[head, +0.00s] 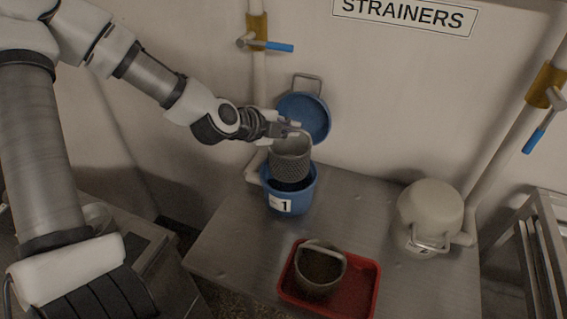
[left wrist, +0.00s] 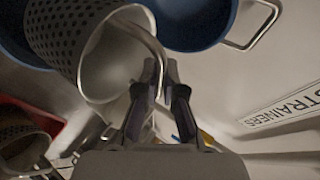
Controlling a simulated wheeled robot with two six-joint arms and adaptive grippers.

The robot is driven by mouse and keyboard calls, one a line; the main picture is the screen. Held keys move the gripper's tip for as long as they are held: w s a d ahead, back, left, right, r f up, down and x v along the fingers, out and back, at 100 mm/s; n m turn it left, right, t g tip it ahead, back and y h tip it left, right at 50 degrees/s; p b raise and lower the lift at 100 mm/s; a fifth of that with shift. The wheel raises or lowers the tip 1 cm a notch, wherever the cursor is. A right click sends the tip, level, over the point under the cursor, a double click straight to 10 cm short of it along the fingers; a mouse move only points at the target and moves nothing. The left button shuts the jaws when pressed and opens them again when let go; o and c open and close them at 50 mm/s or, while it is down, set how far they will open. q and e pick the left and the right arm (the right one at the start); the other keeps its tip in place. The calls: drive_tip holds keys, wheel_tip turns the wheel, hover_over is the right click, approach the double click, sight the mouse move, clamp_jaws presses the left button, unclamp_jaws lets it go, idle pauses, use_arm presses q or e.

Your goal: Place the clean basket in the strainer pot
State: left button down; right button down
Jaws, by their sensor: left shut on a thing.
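The clean basket (head: 291,160) is a grey perforated metal cylinder with a bail handle. My left gripper (head: 292,129) is shut on its handle. The basket hangs upright over the blue strainer pot (head: 291,197) marked 1, its lower end at or just inside the pot's mouth; how deep I cannot tell. In the left wrist view the fingers (left wrist: 160,88) close on the handle, and the basket (left wrist: 75,35) hangs beside them. The pot's blue lid (head: 307,115) stands open behind, and shows in the left wrist view (left wrist: 195,18). My right gripper is not in view.
A red tray (head: 368,290) on the metal table (head: 225,240) holds another basket (head: 318,272) with dark contents. A closed pale pot (head: 430,208) stands at the right. Pipes with blue-handled valves (head: 278,47) run up the wall. A metal rack (head: 540,255) stands at far right.

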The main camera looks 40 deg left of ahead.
sight(299, 146)
use_arm(q)
drive_tip(key=f, duration=0.4)
drive_tip(key=w+a+f, duration=0.1)
drive_tip(key=f, duration=0.1)
drive_tip(key=shift+f+b, duration=0.3)
drive_tip(key=shift+b, duration=0.05)
drive_tip(key=f, duration=0.4)
drive_tip(key=shift+s+d, duration=0.3)
drive_tip(key=shift+s, duration=0.05)
drive_tip(key=shift+w+a+f, duration=0.1)
drive_tip(key=shift+w+f, duration=0.15)
drive_tip(key=shift+f, duration=0.15)
drive_tip(key=shift+s+b, duration=0.1)
drive_tip(key=shift+b, duration=0.2)
drive_tip(key=c, duration=1.6)
unclamp_jaws()
drive_tip(key=shift+s, duration=0.1)
drive_tip(key=o, duration=0.3)
